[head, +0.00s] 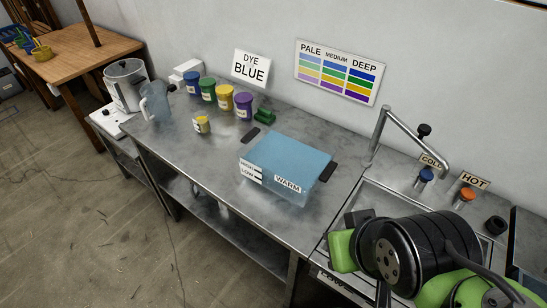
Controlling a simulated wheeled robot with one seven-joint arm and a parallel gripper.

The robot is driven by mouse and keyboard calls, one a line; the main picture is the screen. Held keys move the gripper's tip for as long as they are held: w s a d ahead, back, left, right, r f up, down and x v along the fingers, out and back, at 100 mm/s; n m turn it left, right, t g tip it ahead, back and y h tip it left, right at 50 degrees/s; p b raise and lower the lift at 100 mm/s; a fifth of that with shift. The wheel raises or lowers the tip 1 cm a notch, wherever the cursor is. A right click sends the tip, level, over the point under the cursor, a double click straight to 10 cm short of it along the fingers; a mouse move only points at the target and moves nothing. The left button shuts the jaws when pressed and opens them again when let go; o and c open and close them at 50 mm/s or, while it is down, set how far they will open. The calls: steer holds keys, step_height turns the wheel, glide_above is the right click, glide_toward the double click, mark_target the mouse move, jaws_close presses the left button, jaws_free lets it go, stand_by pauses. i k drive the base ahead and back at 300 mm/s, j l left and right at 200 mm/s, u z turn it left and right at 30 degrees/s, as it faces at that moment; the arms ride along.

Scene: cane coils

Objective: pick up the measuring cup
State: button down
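A translucent bluish jug with a handle (156,103), which looks like the measuring cup, stands upright at the far left end of the steel counter (210,155). A small pot with a yellow label (201,124) stands to its right, nearer the front edge. My arm shows at the lower right, over the sink area, far from the jug. No gripper fingers can be made out, so whether my gripper is open or shut does not show.
Blue, green, yellow and purple jars (225,97) line the back of the counter. A blue-topped tub marked WARM (288,166) sits mid-counter. A tall tap (378,130) rises by the sink. A white-and-steel pot (126,84) stands left of the jug.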

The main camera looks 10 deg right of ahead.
mark_target(201, 121)
steer(key=j+u, duration=0.3)
steer(key=j, duration=1)
steer(key=i+j+u, duration=0.15)
steer(key=i+j, duration=0.15)
steer(key=i+j+u, duration=0.15)
steer(key=i, duration=0.4)
steer(key=i+l+u, duration=0.25)
steer(key=i+l, duration=0.2)
steer(key=i, duration=0.15)
